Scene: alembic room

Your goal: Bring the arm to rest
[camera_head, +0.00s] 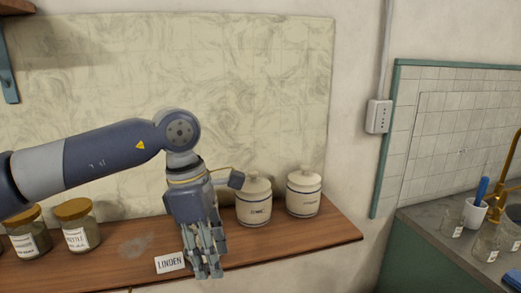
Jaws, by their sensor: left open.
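My left arm comes in from the left, and its gripper (208,272) points down over the front of the wooden shelf (339,237). The left gripper is open, and I see nothing between its fingers. A small white label reading "LINDEN" (170,263) is at the shelf's front edge, just left of the fingers. My right gripper is not in view.
A second white lidded jar (303,194) stands further right on the shelf. At the far right is a counter (432,222) with glass jars, a white cup (475,214) and a brass tap.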

